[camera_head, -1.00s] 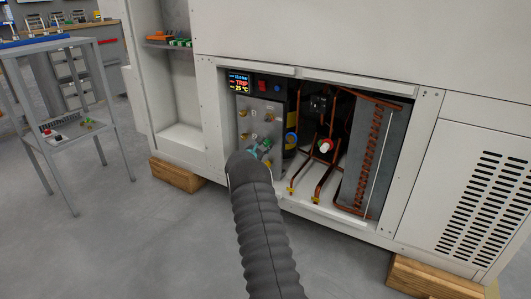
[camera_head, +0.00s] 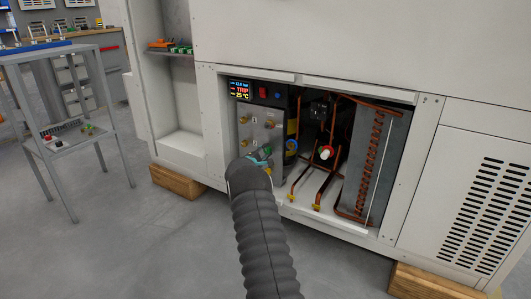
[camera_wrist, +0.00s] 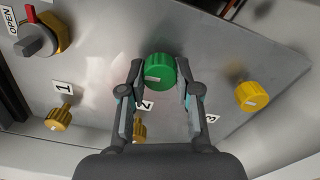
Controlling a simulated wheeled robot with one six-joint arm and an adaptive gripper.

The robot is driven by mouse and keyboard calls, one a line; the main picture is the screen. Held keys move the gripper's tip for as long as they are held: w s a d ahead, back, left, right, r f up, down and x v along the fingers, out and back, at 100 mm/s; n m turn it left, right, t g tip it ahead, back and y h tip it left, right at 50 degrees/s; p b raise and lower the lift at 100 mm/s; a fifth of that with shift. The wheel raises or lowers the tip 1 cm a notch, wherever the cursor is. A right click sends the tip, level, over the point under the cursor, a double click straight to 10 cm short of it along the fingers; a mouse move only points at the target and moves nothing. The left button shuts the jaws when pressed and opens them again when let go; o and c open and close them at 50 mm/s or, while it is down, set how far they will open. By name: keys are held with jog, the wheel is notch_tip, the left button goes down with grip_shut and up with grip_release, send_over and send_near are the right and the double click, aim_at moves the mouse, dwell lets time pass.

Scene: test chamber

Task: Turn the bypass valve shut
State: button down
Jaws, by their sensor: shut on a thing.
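My gripper (camera_wrist: 160,78) is shut on a green round knob (camera_wrist: 160,70) with a white pointer mark, one finger on each side. The knob sits on a grey metal panel (camera_wrist: 95,75). In the head view, my gripper (camera_head: 260,161) is low on this panel (camera_head: 258,134), and my arm largely hides the knob. No readable label names the bypass valve.
Yellow knobs, left (camera_wrist: 60,118), right (camera_wrist: 252,96) and one partly hidden behind a finger, are near labels 1, 2 and 3. A display (camera_head: 240,90) reads TRIP. A metal stand (camera_head: 60,52) is at left.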

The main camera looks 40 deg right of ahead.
jog(key=shift+m, duration=0.6)
jog(key=c, duration=0.8)
grip_release()
jog(key=shift+a, duration=0.1)
jog(key=v, duration=1.1)
jog(key=shift+s+a, duration=0.2)
jog(key=shift+a, duration=0.15)
